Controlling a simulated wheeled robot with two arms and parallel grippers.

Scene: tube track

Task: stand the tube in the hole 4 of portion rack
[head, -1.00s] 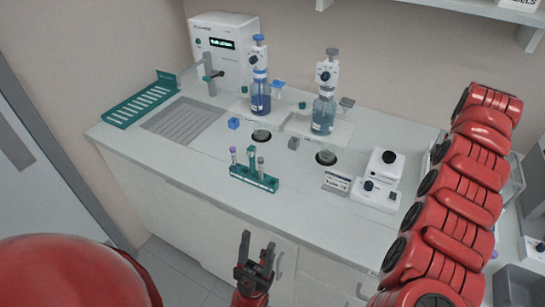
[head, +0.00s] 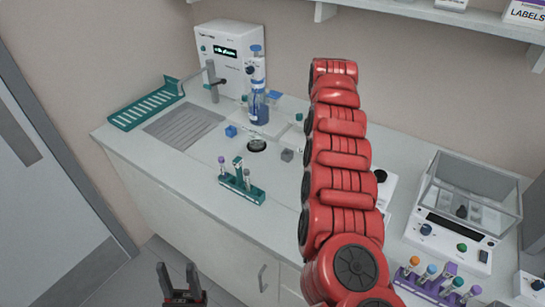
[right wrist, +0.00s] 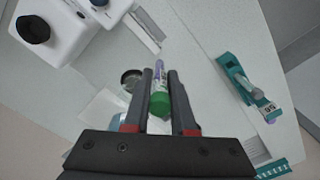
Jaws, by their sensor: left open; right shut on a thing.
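My right gripper (right wrist: 160,98) is shut on a tube (right wrist: 159,88) with a green end nearer the camera and a pale violet part beyond it. In the head view my right arm hides this gripper and the tube. A teal rack (head: 254,194) stands on the counter with a few tubes upright in it, one with a violet cap. It also shows in the right wrist view (right wrist: 241,78), to the right of and apart from the held tube. Hole numbers cannot be read. My left gripper (head: 180,283) is open and empty at the bottom of the head view.
A blue bottle dispenser (head: 259,98) and a white machine (head: 226,58) stand behind the rack. A teal drip rack (head: 147,108) is at the far left. A purple rack (head: 426,292) with several capped tubes and a glass-shielded balance (head: 465,215) are at right.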

